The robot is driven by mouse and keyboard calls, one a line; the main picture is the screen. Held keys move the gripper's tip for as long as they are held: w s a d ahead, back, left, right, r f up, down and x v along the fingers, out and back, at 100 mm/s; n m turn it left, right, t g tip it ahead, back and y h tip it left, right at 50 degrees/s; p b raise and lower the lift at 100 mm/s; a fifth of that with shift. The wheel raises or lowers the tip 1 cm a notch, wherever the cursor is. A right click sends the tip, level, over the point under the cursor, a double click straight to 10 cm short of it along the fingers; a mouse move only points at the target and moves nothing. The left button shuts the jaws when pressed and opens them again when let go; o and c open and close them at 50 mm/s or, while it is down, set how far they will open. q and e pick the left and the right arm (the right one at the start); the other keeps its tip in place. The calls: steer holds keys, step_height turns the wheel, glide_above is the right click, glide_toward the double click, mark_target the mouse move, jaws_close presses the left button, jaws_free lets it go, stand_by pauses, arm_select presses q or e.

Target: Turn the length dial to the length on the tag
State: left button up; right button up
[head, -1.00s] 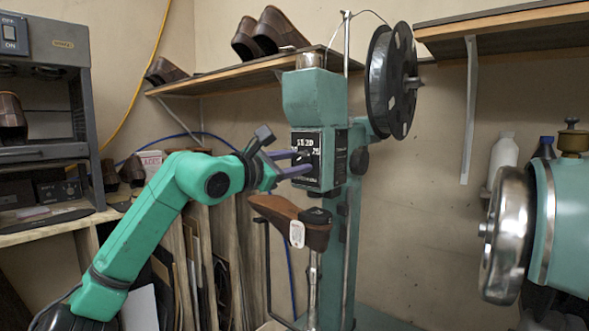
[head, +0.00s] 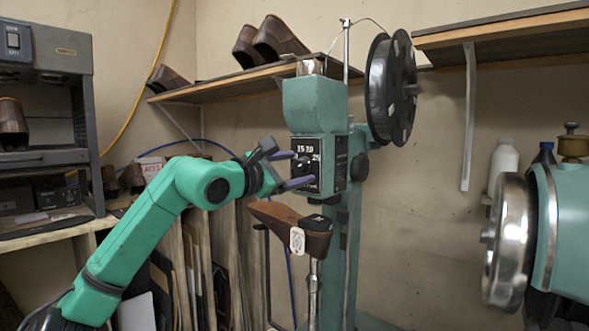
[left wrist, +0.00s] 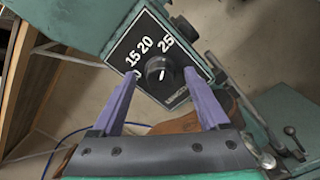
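The black length dial (left wrist: 160,72) sits on a dark panel (left wrist: 178,92) with white numbers 15, 20 and 25. A short white mark shows on the knob; I cannot tell for certain which number it points to. My left gripper (left wrist: 160,80) is open, one purple finger on each side of the dial, with visible gaps to the knob. In the head view the left gripper (head: 304,169) is at the panel on the green stitcher (head: 313,104) and partly hides the dial. A white tag (head: 297,240) hangs at the brown shoe (head: 275,213); its writing is too small to read. My right gripper is not in view.
The shoe sits on a metal post just below the panel, close under the left gripper. A black thread spool (head: 391,88) is at the upper right of the stitcher. A shelf (head: 230,78) with shoes is behind. A green machine with a metal wheel (head: 507,245) stands right.

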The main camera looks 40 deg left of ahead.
arm_select(q)
steer(key=s+b, duration=1)
steer(key=s, duration=0.4)
steer(key=shift+s+d, duration=0.2)
steer(key=shift+s, duration=0.1)
